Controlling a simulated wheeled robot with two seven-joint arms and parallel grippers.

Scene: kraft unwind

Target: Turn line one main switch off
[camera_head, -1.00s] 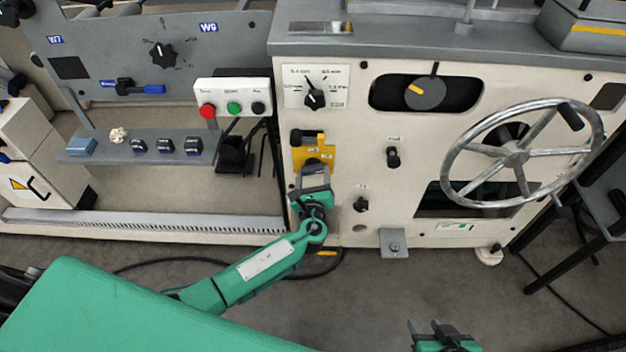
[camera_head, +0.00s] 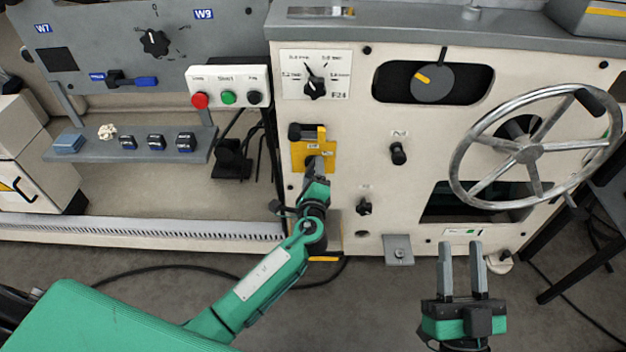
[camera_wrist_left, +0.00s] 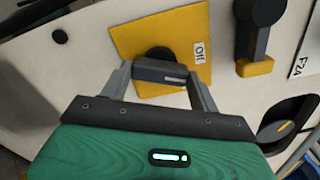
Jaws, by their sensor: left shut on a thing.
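The main switch is on a yellow plate (camera_head: 299,158) on the front of the cream machine cabinet. In the left wrist view the plate (camera_wrist_left: 133,45) carries a dark switch handle (camera_wrist_left: 160,72) and a white "Off" label (camera_wrist_left: 200,52). My left gripper (camera_head: 319,164) is shut on this handle, one finger at each end of it. In the head view my gripper mostly hides the handle. My right gripper (camera_head: 461,248) is open and empty, low in front of the cabinet, its fingers pointing up and apart.
A large handwheel (camera_head: 528,152) stands out at right. A button box (camera_head: 228,88) is at left.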

